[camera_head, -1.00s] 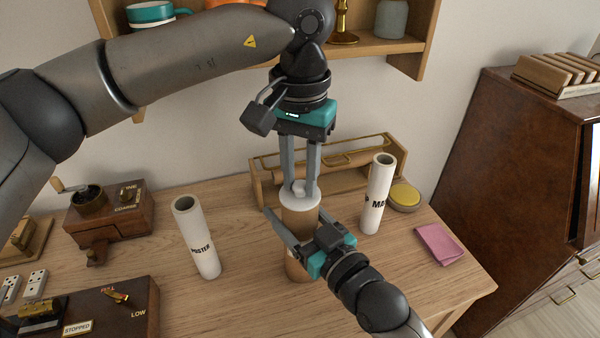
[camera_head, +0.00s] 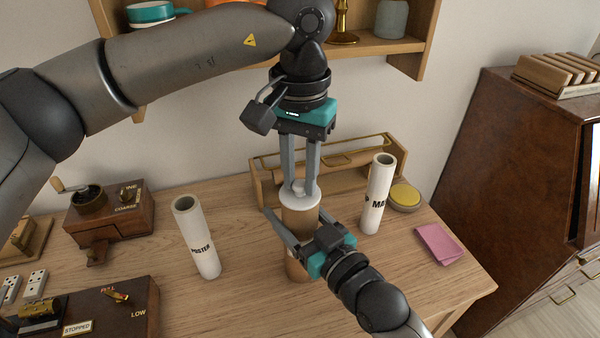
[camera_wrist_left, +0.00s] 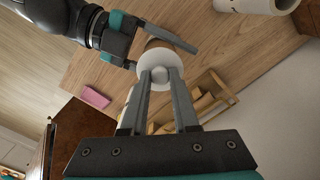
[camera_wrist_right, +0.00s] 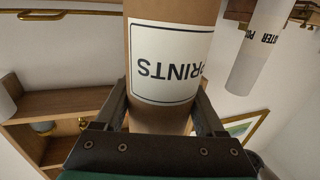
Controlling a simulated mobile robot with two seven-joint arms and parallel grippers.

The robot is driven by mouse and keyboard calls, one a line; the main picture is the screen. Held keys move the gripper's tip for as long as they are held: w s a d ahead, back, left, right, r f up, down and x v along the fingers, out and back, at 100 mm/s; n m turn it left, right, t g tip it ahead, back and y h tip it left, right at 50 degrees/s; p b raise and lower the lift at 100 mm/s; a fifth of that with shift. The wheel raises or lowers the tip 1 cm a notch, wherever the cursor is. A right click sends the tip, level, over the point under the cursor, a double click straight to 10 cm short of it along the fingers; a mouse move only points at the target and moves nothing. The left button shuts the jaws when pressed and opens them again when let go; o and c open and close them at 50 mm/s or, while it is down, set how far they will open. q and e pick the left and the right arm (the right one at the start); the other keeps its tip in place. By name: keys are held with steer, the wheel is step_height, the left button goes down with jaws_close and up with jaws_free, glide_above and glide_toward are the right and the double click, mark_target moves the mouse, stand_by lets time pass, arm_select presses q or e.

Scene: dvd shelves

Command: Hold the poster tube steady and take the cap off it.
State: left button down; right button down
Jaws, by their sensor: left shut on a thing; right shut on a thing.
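The brown poster tube (camera_head: 299,220) stands upright on the desk, with a white cap (camera_head: 300,199) on its top. In the right wrist view the tube (camera_wrist_right: 170,112) shows a white label reading PRINTS. My left gripper (camera_head: 300,188) points down from above and is shut on the cap's small knob; the left wrist view shows the knob (camera_wrist_left: 160,75) between its fingertips. The cap sits at the tube's top; I see no clear gap. My right gripper (camera_head: 290,232) is shut around the tube's body from the front right, below the cap.
White tubes stand at the left (camera_head: 197,238) and right (camera_head: 376,195). Behind is a wooden rack (camera_head: 262,185) with a brass rail. A yellow-topped round tin (camera_head: 404,196) and pink cloth (camera_head: 438,243) lie right.

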mark_target(300, 183)
arm_select(q)
steer(key=shift+r, duration=0.1)
stand_by(0.3)
steer(key=shift+r, duration=1)
steer(key=shift+r, duration=2.05)
arm_select(e)
jaws_free()
steer(key=shift+s, duration=0.1)
